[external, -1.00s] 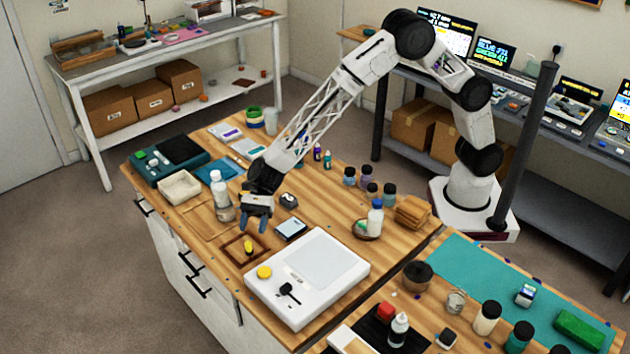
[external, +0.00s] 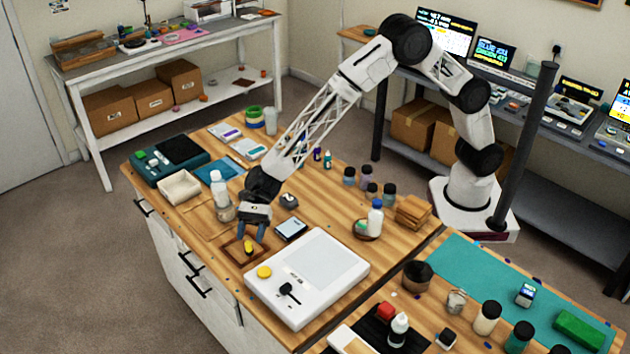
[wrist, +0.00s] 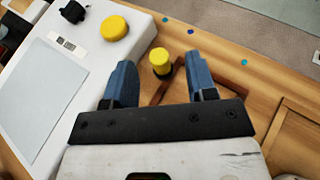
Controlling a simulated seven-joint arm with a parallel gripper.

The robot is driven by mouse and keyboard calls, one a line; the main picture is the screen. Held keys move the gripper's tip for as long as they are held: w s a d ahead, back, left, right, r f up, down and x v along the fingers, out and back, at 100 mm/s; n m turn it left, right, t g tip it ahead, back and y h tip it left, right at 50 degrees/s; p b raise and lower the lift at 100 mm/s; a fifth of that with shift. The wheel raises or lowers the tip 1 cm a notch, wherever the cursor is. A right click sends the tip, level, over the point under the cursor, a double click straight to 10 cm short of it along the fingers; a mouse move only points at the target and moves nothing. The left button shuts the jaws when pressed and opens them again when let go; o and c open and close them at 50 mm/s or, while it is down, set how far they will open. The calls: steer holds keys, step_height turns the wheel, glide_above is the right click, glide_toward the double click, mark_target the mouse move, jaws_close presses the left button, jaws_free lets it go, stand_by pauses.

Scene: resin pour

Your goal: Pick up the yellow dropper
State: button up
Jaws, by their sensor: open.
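The yellow dropper (external: 249,247) is in a small brown wooden frame or tray (external: 233,260) on the wooden table. In the wrist view the dropper (wrist: 160,62) shows its round yellow top between and slightly beyond my fingertips. My gripper (external: 252,236) is open, with its blue fingers pointing down just above the tray. In the wrist view the gripper (wrist: 164,75) has one finger on each side of the dropper with gaps on both sides. Nothing is held. The lower part of the dropper is mostly hidden.
A white device (external: 330,258) with a round yellow knob (external: 264,272) stands just right of the tray. A small dark-framed scale (external: 291,229) lies behind it. A white bottle (external: 219,188) and a clear jar (external: 225,211) stand left of my gripper.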

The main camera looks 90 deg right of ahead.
mark_target(249, 252)
steer(key=shift+x, duration=2.6)
steer(key=shift+s, duration=0.1)
jaws_close()
